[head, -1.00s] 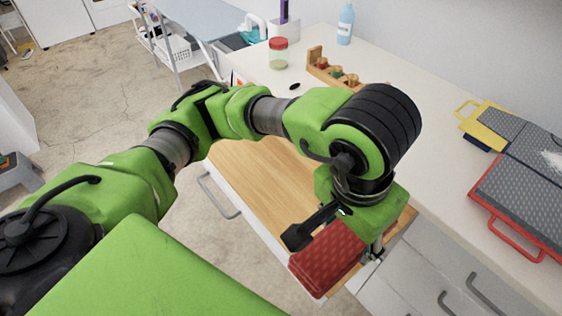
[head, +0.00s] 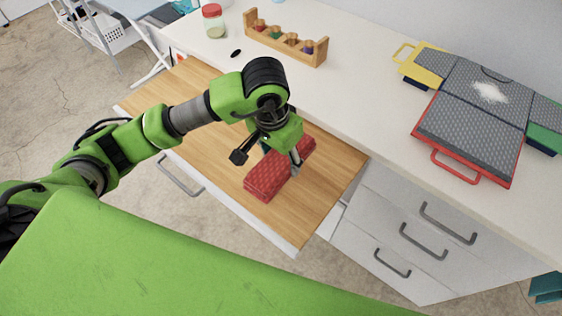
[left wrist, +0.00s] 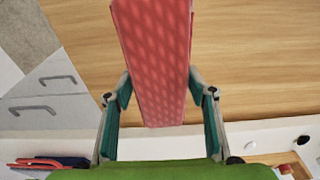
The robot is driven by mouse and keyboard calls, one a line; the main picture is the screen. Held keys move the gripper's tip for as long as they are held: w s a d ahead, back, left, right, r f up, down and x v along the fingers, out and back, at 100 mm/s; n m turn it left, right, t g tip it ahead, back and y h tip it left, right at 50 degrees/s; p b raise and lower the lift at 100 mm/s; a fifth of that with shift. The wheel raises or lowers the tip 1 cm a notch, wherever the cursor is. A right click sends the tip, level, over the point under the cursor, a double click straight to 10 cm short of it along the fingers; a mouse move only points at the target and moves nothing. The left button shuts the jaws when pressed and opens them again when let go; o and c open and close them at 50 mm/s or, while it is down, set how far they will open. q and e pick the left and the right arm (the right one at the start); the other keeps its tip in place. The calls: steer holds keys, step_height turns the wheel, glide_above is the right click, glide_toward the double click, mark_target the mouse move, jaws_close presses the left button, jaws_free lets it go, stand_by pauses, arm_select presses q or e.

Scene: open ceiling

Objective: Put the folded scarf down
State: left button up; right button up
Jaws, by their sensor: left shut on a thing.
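The folded scarf (head: 272,176) is a red, patterned flat bundle over the right part of the wooden pull-out surface (head: 215,140). My left gripper (head: 280,162) is above the scarf and shut on it. In the left wrist view the scarf (left wrist: 155,55) lies between the two fingers (left wrist: 160,98), with wood behind it. I cannot tell whether the scarf touches the wood or hangs just above it. Part of it is hidden under the gripper in the head view.
Bare wood lies left and right of the scarf. On the white counter (head: 370,110) are a wooden rack (head: 285,38), a red-lidded jar (head: 214,22), a small black item (head: 236,53) and a grey folding case (head: 470,115). Drawers with handles (head: 424,241) are below.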

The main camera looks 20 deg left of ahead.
mark_target(281, 166)
arm_select(q)
step_height(281, 166, down, 3)
steer(key=shift+s+r+p, duration=0.1)
steer(key=shift+r+p, duration=0.1)
steer(key=shift+p, duration=0.3)
steer(key=shift+f, duration=0.1)
steer(key=shift+f+b, duration=0.2)
steer(key=shift+b, duration=0.15)
steer(key=o, duration=1.2)
steer(key=shift+r, duration=0.1)
